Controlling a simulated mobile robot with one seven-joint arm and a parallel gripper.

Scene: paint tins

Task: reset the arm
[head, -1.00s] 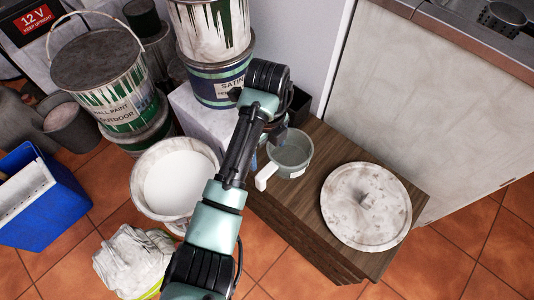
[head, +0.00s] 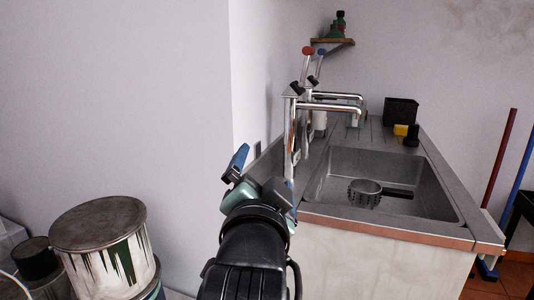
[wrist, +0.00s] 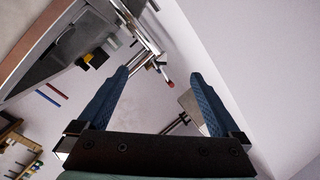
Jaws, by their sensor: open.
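My gripper (head: 262,178) is raised in front of the sink counter in the head view, with its fingers pointing up and away. In the wrist view, its two blue fingers (wrist: 156,100) stand wide apart with nothing between them. The gripper is open and empty. My arm comes up from the bottom middle of the head view. Some of the sink tap's base is close behind the gripper in the picture; I cannot tell the exact gap.
A metal sink (head: 420,190) with tall taps (head: 292,130) and a strainer (head: 364,193) lies to the right. Paint tins (head: 105,250) stand at lower left. A small shelf (head: 332,43) hangs at the back. Bare wall (head: 120,100) fills the left.

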